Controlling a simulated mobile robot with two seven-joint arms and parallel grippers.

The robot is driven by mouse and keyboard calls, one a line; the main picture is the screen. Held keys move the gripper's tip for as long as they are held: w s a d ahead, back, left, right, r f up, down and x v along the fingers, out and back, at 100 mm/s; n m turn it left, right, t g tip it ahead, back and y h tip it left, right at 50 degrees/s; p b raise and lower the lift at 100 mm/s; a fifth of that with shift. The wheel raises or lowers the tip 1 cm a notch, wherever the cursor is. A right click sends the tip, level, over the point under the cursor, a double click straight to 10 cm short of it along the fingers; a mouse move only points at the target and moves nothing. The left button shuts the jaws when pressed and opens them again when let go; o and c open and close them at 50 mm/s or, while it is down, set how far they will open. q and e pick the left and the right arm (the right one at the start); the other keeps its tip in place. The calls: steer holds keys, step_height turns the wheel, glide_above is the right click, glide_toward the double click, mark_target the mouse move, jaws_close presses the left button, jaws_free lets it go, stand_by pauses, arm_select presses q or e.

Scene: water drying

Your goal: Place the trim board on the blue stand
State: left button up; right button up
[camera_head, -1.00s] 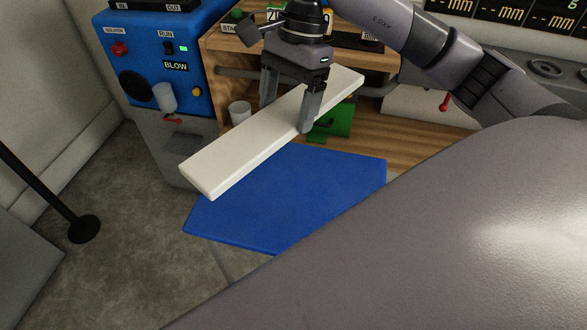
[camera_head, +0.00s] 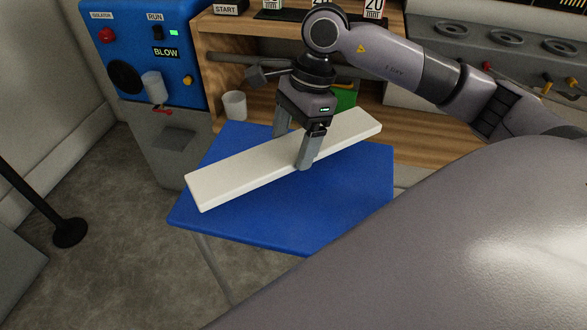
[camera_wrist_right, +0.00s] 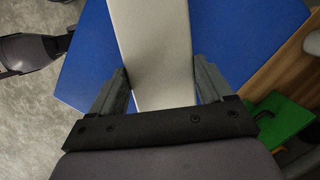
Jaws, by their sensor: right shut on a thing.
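The trim board (camera_head: 240,171) is a long white plank. In the head view it lies slantwise over the blue stand (camera_head: 260,218), its left end lower in the picture. My right gripper (camera_head: 292,152) is shut on the board across its width, right of its middle. The board looks close to the blue top; I cannot tell whether it touches. In the right wrist view the board (camera_wrist_right: 155,50) runs between the fingers of the gripper (camera_wrist_right: 160,92), with the blue stand (camera_wrist_right: 88,65) below on both sides. My left gripper is not in view.
A blue machine (camera_head: 140,80) with a BLOW label stands at the back left. A wooden shelf bench (camera_head: 430,140) is behind the stand, with a white cup (camera_head: 234,105) and a green object (camera_head: 344,97). A black post base (camera_head: 70,232) is on the floor at left.

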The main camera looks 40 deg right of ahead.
mark_target(293, 178)
step_height(293, 178, down, 6)
steer(key=shift+b, duration=0.65)
steer(key=shift+f, duration=0.2)
steer(key=shift+r, duration=0.1)
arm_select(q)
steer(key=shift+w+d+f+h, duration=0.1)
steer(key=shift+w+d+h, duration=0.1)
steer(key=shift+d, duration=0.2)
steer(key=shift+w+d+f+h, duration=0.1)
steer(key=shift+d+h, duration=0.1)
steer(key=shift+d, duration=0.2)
arm_select(e)
steer(key=o, duration=1.2)
steer(key=shift+c, duration=0.2)
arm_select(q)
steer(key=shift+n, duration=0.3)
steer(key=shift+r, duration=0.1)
